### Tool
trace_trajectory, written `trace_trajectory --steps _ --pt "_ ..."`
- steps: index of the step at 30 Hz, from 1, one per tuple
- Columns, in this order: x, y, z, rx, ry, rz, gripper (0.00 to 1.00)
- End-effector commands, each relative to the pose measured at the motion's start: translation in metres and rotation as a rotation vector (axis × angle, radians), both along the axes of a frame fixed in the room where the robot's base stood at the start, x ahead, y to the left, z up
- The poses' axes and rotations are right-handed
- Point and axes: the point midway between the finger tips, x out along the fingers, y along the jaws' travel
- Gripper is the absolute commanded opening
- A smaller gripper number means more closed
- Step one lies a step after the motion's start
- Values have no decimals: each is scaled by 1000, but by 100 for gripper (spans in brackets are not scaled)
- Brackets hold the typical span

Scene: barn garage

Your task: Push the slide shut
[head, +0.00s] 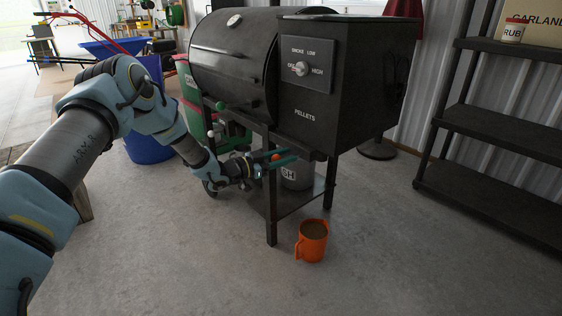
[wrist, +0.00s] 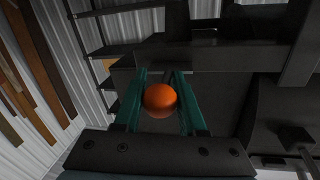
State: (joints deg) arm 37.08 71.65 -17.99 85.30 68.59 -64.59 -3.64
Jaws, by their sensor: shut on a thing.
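A black pellet grill (head: 232,62) stands ahead, with its hopper box (head: 345,105) at the right end. My gripper (head: 280,160) is low under the hopper's lower edge, its green fingers pointing right. In the wrist view, my gripper (wrist: 159,76) is shut on an orange ball knob (wrist: 160,100), which sits between the two fingers. The knob also shows as a small orange spot in the head view (head: 276,157). The slide itself is mostly hidden in the dark behind the knob and fingers, so I cannot tell how far out it is.
A grey bucket (head: 297,178) stands on the grill's lower shelf, just beyond my fingers. An orange mug (head: 311,240) of brown liquid stands on the floor by the front leg. Black shelves (head: 500,130) are at the right.

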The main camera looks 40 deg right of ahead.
Motion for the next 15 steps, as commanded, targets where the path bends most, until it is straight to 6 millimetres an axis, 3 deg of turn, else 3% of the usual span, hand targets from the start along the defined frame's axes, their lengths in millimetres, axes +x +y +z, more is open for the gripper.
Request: trace_trajectory --steps 3,11,12,15 --pt "-3 -14 -2 -2 -3 -4 0" --pt "-2 -14 0 0 0 -3 0" --pt "-2 -14 0 0 0 -3 45" --pt "-2 -14 0 -1 0 -2 56"
